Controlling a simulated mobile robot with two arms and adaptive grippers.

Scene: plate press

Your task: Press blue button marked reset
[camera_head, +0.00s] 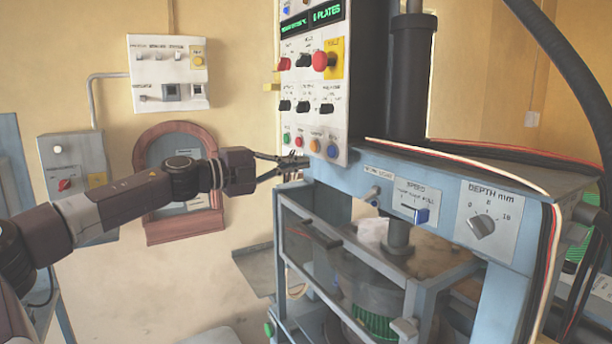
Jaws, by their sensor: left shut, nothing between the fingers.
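The control panel (342,105) of the press stands upright right of centre. Its bottom row holds green, red, orange and blue buttons; the blue button (332,150) is at the right end. Another blue control (287,7) shows at the panel's top left. The small labels are too blurred to tell which one reads reset. My left gripper (304,161) is shut and empty, its fingertips just beside the panel's lower left edge, below the green button (286,138). Whether the tips touch the panel is hard to tell. My right gripper is not in view.
The blue press frame (440,190) with a depth dial (481,225) lies below and right of the panel. A red emergency-style knob (324,61) sits on the panel. Cables (480,150) run along the frame's top. Wall boxes (168,70) stand behind my left arm.

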